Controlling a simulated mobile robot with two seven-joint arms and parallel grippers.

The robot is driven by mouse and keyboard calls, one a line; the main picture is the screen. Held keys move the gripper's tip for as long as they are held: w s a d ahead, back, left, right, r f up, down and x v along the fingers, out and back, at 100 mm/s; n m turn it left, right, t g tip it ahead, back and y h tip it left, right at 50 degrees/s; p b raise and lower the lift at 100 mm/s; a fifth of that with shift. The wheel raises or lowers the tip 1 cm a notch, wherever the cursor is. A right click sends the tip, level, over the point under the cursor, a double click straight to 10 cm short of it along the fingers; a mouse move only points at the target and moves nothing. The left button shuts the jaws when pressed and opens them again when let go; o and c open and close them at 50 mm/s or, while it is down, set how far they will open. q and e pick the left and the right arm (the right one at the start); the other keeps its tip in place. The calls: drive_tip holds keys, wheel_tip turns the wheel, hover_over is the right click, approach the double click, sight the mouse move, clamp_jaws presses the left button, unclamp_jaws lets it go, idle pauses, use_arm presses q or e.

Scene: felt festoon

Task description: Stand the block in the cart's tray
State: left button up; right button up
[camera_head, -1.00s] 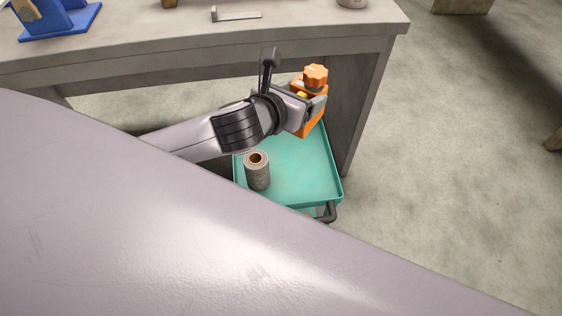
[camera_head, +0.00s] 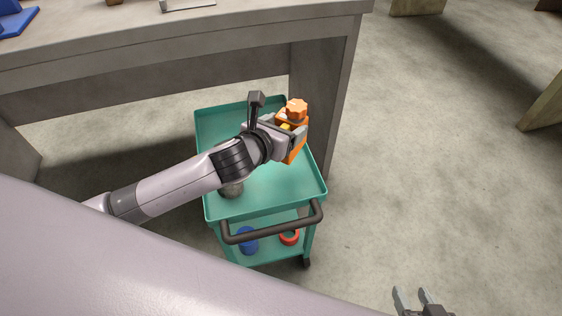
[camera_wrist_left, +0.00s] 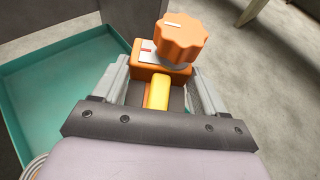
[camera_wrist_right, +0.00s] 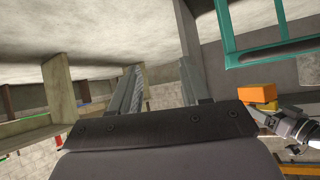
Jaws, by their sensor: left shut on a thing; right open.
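The block (camera_head: 293,154) is orange, with a ridged orange knob on top and a yellow part at its side. My left gripper (camera_head: 290,132) is shut on it and holds it knob up. In the left wrist view the block (camera_wrist_left: 147,72) sits between both fingers. The teal cart's tray (camera_head: 283,192) lies below; in the head view the block overlaps its right rim. How high it hangs is hard to tell. My right gripper (camera_head: 411,293) is open and empty at the bottom right, away from the cart. The right wrist view also shows the block (camera_wrist_right: 258,93).
A grey roll (camera_head: 231,190) stands in the tray, partly hidden by my left arm. A dark handle (camera_head: 275,232) crosses the cart's near end. A blue item (camera_head: 248,241) and red ring (camera_head: 290,237) are on the lower shelf. The grey workbench (camera_head: 335,95) stands close behind.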

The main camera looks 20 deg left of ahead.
use_arm(q)
wheel_tip(320, 180, down, 6)
drive_tip(key=shift+r+b, duration=0.1)
drive_tip(key=shift+b, duration=0.8)
wheel_tip(320, 180, down, 3)
drive_tip(key=shift+f+b, duration=0.1)
drive_tip(key=shift+b, duration=0.65)
drive_tip(key=shift+f, duration=0.65)
drive_tip(key=o, duration=1.3)
use_arm(e)
drive_tip(key=shift+n+t+y, duration=0.6)
drive_tip(key=shift+t, duration=0.1)
drive_tip(key=w+a+r, duration=0.2)
drive_tip(key=a, duration=0.1)
drive_tip(key=shift+a+r, duration=0.2)
drive_tip(key=shift+a, duration=0.05)
drive_tip(key=shift+f, duration=0.1)
